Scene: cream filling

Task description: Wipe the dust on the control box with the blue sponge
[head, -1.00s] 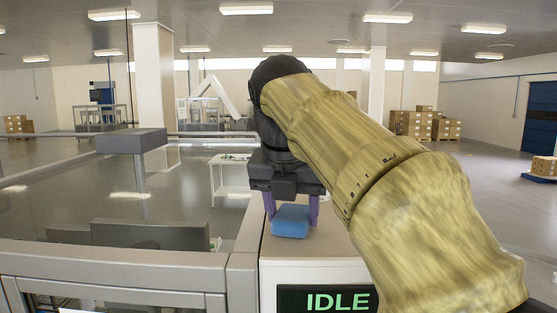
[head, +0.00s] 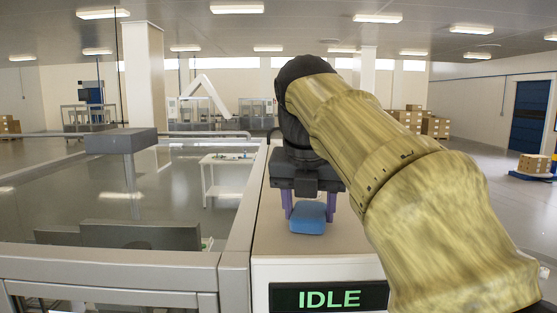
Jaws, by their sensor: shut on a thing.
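My gripper (head: 308,206) points down over the control box, with its purple fingers on either side of the blue sponge (head: 308,219). It is shut on the sponge. The sponge is at or very close to the top of the control box (head: 270,236); I cannot tell whether it touches. The control box has a light top and a dark display (head: 329,298) on its front reading IDLE in green. I cannot make out dust on its top. My arm hides the right part of the top.
A glass-walled enclosure with a grey frame (head: 110,260) stands directly left of the control box. A grey block on a post (head: 121,141) rises inside it. A white table (head: 228,160) stands beyond. Stacked cartons (head: 430,124) are far off at the right.

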